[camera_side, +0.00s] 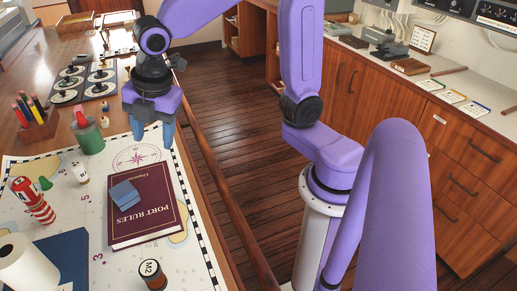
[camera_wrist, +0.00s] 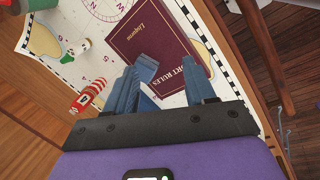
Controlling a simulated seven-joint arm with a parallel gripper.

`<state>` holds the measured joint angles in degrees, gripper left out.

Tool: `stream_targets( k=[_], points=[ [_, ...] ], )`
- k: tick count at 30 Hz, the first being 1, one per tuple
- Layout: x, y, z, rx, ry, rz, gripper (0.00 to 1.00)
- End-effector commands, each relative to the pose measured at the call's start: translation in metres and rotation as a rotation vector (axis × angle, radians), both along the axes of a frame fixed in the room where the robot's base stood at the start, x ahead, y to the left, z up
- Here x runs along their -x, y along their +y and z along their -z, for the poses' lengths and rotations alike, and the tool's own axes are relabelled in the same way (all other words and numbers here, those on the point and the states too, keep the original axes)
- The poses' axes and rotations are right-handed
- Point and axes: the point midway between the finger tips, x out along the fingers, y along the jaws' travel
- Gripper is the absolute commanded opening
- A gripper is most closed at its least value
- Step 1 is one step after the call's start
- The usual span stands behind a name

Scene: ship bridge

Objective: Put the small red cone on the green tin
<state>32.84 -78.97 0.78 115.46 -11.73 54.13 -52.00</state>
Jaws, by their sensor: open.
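The green tin (camera_side: 90,140) stands upright at the chart's far left edge in the side view. In the wrist view the tin (camera_wrist: 45,4) and the red piece (camera_wrist: 11,4) are cut off at the top left corner. My gripper (camera_side: 160,138) is open, with nothing visible between its fingers, above the far end of the book and right of the tin. Its fingers also show in the wrist view (camera_wrist: 164,88).
The dark red book (camera_side: 158,210) bears a blue block (camera_side: 124,194). A pencil holder (camera_side: 38,128) is beyond. A wooden rail (camera_side: 210,170) edges the table.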

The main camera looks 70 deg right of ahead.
Motion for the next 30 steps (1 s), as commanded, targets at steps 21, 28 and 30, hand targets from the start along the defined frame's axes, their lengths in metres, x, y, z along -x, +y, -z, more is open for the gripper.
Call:
stream_targets(
  k=[21,28,30],
  points=[
    [0.194,-0.081,0.052,-0.107,0.235,0.718,0.55],
    [0.193,-0.081,0.052,-0.106,0.235,0.716,0.55],
    [0.193,-0.081,0.052,-0.106,0.235,0.715,0.55]
  ],
)
